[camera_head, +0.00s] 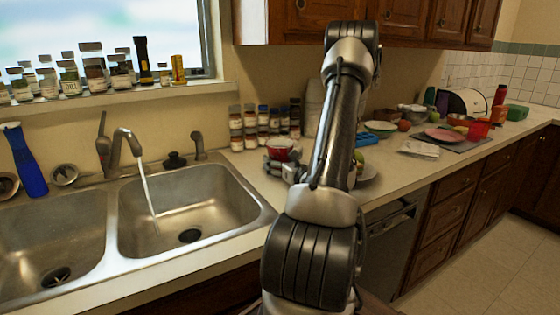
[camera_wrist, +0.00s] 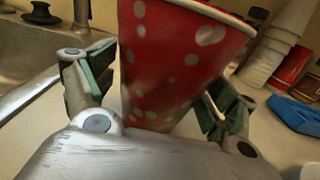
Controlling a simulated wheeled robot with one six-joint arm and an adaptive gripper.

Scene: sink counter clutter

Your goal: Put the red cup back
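A red cup with pale dots (camera_wrist: 170,65) fills the middle of the wrist view, its wide white rim at the top and its narrower base low between my fingers. My gripper (camera_wrist: 155,95) has one finger on each side of the cup. The fingers are spread, and a narrow strip of counter seems to show between the left pad and the cup; contact on the right is unclear. In the head view the red cup (camera_head: 281,149) is at my gripper (camera_head: 284,168), right of the sink, with its lower part hidden by the fingers.
Spice jars (camera_head: 262,122) stand close behind the cup. The double sink (camera_head: 185,205) with running water is to the left. Plates, bowls and another red container (camera_head: 478,130) clutter the right counter. The wrist view shows a blue item (camera_wrist: 295,113) at right.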

